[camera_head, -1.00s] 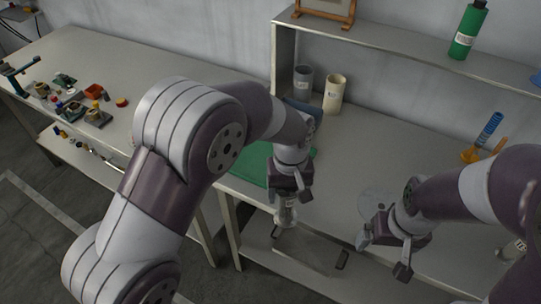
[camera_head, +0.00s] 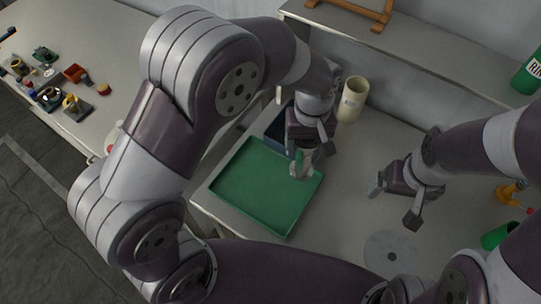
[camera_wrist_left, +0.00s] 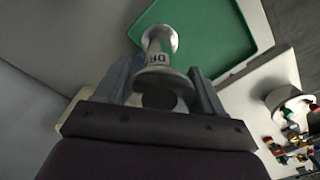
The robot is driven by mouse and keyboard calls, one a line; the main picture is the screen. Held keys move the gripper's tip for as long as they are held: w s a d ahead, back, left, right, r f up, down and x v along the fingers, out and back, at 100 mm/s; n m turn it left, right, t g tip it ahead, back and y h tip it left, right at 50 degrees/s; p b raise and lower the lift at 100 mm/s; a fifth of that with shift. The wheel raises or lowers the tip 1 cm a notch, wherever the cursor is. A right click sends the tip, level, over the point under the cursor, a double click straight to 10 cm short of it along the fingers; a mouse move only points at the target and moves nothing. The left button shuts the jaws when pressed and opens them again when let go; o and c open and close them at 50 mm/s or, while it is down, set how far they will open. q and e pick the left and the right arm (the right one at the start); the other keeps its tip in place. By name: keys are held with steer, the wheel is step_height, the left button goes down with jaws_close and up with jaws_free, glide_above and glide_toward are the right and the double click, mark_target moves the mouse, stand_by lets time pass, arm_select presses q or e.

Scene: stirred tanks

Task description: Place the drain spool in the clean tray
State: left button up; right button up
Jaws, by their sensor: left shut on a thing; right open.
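The drain spool (camera_wrist_left: 160,62) is a pale metal piece with a flange at each end and dark lettering on its neck. My left gripper (camera_wrist_left: 162,85) is shut on it. In the head view the spool (camera_head: 302,168) hangs below my left gripper (camera_head: 312,148), over the far right part of the green tray (camera_head: 262,190). I cannot tell whether its lower flange touches the tray. The green tray (camera_wrist_left: 205,35) also shows in the left wrist view beyond the spool. My right gripper (camera_head: 398,205) is open and empty, to the right of the tray.
A cream cup (camera_head: 352,99) stands behind my left gripper, and a dark blue container (camera_head: 279,132) is partly hidden beside it. A clear disc (camera_head: 392,254) lies on the table at front right. Several small parts (camera_head: 62,90) lie on the left table. Most of the tray is bare.

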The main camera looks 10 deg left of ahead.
arm_select(q)
steer(key=s+a+f+p, duration=0.2)
steer(key=a+f+p, duration=0.1)
steer(key=a+f, duration=0.6)
arm_select(e)
steer(key=r, duration=0.1)
steer(key=s+r, duration=0.1)
steer(key=r, duration=0.2)
steer(key=shift+s+r, duration=0.2)
steer(key=shift+s, duration=0.15)
arm_select(q)
steer(key=o, duration=1.5)
steer(key=shift+w+f, duration=0.1)
steer(key=shift+w, duration=0.05)
